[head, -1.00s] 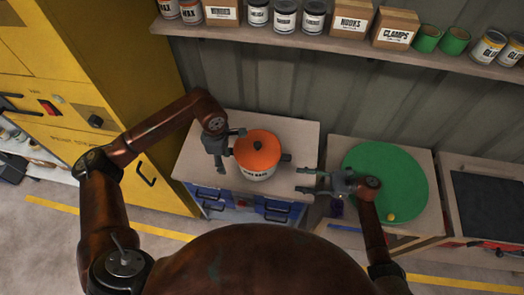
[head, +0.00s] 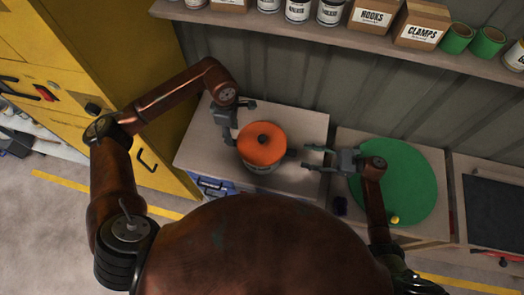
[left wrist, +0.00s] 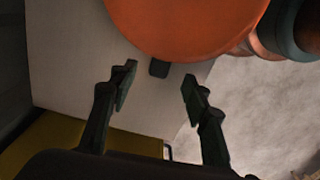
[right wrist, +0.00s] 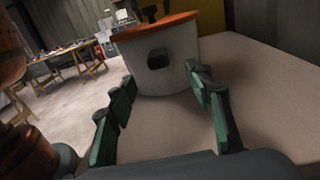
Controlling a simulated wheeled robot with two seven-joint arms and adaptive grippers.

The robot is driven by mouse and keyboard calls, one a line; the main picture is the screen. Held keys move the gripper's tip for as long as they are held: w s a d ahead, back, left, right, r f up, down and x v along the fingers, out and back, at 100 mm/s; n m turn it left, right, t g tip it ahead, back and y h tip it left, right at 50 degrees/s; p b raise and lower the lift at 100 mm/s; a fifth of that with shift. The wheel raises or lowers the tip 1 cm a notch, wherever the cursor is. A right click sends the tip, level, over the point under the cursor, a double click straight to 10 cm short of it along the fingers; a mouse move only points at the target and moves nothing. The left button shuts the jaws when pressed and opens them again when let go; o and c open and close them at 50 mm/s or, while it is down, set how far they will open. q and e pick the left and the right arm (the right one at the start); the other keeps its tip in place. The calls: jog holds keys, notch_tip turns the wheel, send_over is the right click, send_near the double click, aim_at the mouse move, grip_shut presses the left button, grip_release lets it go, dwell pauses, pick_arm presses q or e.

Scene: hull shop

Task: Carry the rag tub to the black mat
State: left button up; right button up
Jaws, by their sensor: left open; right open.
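The rag tub (head: 262,160), white with an orange lid and dark knob, stands upright on the left cabinet top. My left gripper (head: 242,122) is open at the tub's left side. In the left wrist view, a dark side handle (left wrist: 159,68) shows between its open fingers (left wrist: 158,78), apart from both. My right gripper (head: 308,157) is open just right of the tub. In the right wrist view, the other handle (right wrist: 158,56) is ahead of its open fingers (right wrist: 160,78). The black mat (head: 492,205) lies on the far-right unit.
A round green mat (head: 405,185) with a small yellow ball (head: 395,219) at its edge covers the middle unit. A shelf (head: 350,45) with cans and boxes hangs above. A yellow cabinet (head: 130,80) stands at the left. Gaps separate the units.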

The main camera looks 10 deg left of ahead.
aim_at(290, 153)
pick_arm(q)
notch_tip(290, 153, down, 8)
jog(key=shift+s+a+r, duration=0.1)
jog(key=shift+r, duration=0.1)
pick_arm(e)
jog(key=a, duration=0.7)
jog(key=shift+a, duration=0.35)
pick_arm(q)
jog(key=shift+c, duration=0.5)
pick_arm(e)
jog(key=shift+c, duration=0.6)
pick_arm(q)
grip_shut()
pick_arm(e)
jog(key=c, duration=1.1)
grip_shut()
pick_arm(q)
jog(key=shift+r, duration=0.15)
pick_arm(e)
jog(key=shift+r, duration=0.1)
